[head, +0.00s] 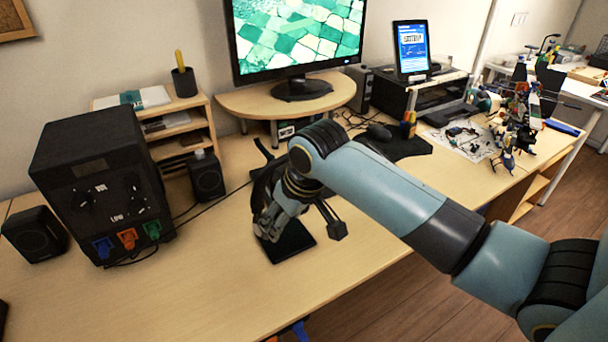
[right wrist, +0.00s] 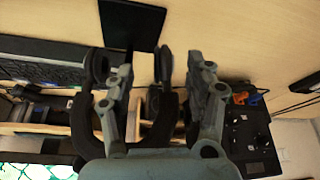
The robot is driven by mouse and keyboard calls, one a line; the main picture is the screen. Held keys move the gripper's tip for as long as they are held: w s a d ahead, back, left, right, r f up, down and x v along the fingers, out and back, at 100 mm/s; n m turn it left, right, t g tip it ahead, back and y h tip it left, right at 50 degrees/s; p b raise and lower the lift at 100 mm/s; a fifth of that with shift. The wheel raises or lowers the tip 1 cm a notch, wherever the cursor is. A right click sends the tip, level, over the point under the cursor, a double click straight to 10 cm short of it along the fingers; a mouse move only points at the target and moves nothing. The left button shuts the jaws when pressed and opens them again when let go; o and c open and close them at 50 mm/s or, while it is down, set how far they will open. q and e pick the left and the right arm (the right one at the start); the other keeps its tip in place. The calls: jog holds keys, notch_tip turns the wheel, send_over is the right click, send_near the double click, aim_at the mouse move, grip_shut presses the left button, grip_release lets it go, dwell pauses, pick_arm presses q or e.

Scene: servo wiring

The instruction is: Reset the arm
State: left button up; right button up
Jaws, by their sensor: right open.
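My right arm reaches in from the right in the head view. Its gripper (head: 268,226) is over the desk beside a black stand whose flat base (head: 291,243) lies on the desktop. In the right wrist view the gripper (right wrist: 160,72) is open, its two fingers well apart. A black curved thing (right wrist: 82,118), perhaps a headset, shows beside and between the fingers there. The stand's dark base (right wrist: 132,25) is beyond the fingertips. I cannot tell whether the fingers touch the curved thing. My left gripper is not in view.
A black box (head: 100,180) with blue, orange and green plugs stands at left, with small speakers (head: 206,176) beside it. A monitor (head: 297,40) on a riser stands behind. The wooden desktop (head: 190,290) is clear in front.

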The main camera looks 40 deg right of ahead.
jog(key=s, duration=0.6)
jog(key=s+a+r, duration=0.3)
jog(key=s+r, duration=0.6)
jog(key=s, duration=0.5)
notch_tip(320, 180, down, 34)
jog(key=s+d+f+g+h+b, duration=0.1)
jog(key=s+d+g+b, duration=0.15)
jog(key=b, duration=0.55)
jog(key=s+d+f+b, duration=0.1)
jog(key=s+f+b, duration=0.4)
jog(key=s+f, duration=1.3)
notch_tip(320, 180, down, 3)
jog(key=shift+f+g+b, duration=0.1)
jog(key=shift+g+b, duration=0.25)
jog(key=shift+g, duration=0.1)
